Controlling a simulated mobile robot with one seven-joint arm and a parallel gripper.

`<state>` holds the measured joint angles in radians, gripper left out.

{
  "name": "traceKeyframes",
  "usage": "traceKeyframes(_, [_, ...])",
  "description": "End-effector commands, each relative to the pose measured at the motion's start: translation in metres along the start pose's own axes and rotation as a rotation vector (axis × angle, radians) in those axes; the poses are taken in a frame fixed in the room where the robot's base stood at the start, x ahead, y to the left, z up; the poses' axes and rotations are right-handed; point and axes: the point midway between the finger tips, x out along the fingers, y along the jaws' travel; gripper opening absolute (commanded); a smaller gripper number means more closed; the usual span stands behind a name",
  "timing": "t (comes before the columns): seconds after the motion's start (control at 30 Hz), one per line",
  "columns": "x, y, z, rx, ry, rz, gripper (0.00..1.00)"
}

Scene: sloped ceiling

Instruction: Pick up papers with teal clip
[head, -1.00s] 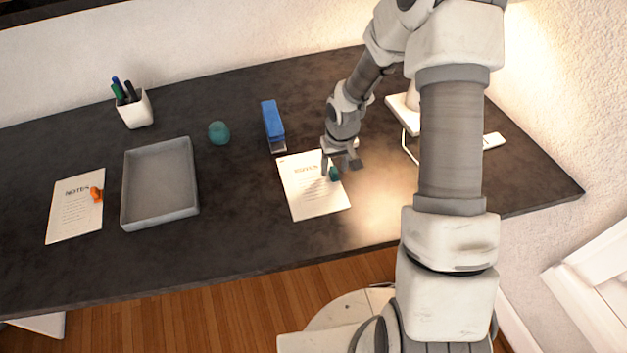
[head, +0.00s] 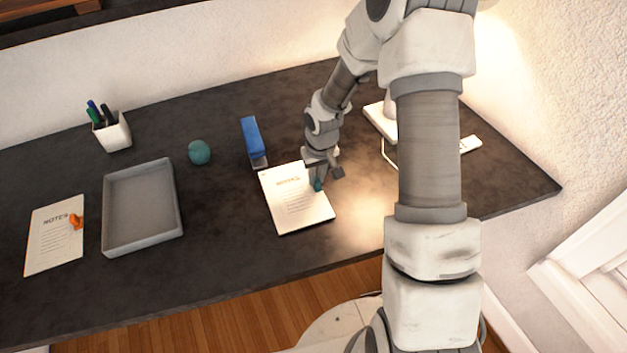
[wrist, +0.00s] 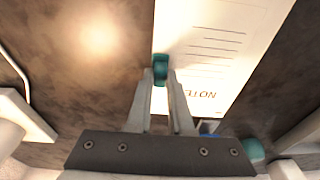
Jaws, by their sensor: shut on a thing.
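The papers (head: 295,205) are a white stack headed "NOTES", lying on the dark desk right of centre in the head view. They also show in the wrist view (wrist: 220,45). The teal clip (wrist: 160,68) sits on the edge of these papers. My gripper (head: 318,182) is at that edge, and in the wrist view my gripper (wrist: 160,75) has its two fingers closed on the teal clip. In the head view the fingers partly hide the clip. Whether the papers are clear of the desk is hard to tell.
A blue stapler (head: 251,140) stands just behind the papers. A teal ball (head: 199,152), a grey tray (head: 107,225), papers with an orange clip (head: 52,245) and a pen cup (head: 112,132) are to the left. A lamp base (head: 378,122) is behind my arm.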

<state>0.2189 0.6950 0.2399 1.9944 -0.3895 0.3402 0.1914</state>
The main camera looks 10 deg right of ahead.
Motion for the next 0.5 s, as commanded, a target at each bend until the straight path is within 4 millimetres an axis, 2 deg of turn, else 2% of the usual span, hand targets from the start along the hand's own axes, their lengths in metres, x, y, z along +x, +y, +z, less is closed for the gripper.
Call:
traceKeyframes(0.2, [-0.037,0.004,-0.004,0.002,0.003,0.002,0.0])
traceKeyframes(0.5, [-0.077,0.052,0.03,0.005,0.001,0.002,0.0])
